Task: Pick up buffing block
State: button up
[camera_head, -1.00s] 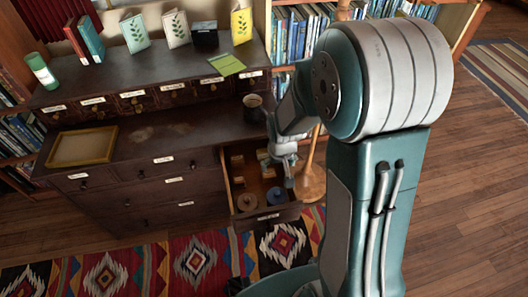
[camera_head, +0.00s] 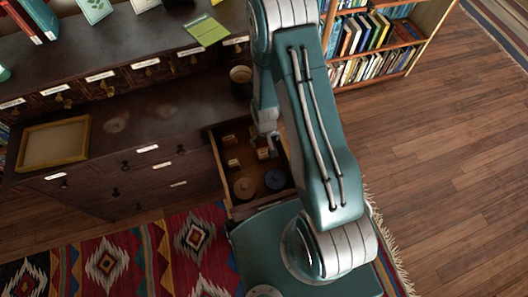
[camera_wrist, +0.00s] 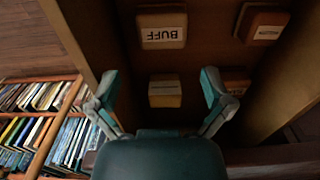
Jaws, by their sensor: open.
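The buffing block (camera_wrist: 162,26) is a small wooden block with a pale label reading BUFF, at the top of the wrist view. It lies in the open drawer (camera_head: 229,211). My gripper (camera_wrist: 159,77) is open and empty, its two fingers spread on either side of another pale-topped block (camera_wrist: 165,93). The buffing block is ahead of the fingertips, not between them. In the head view my gripper (camera_head: 265,143) is over the drawer's right part, and my arm hides some of the drawer.
Other labelled blocks (camera_wrist: 262,23) (camera_wrist: 236,83) lie nearby in the drawer. A brown round piece (camera_head: 243,187) and a blue one (camera_head: 275,180) lie near its front. A mug (camera_head: 241,76) stands on the cabinet above. Drawer walls bound the space closely.

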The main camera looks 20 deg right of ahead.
aim_at(264, 150)
jog(key=shift+a+f, duration=0.15)
jog(key=shift+f, duration=3.4)
jog(key=c, duration=1)
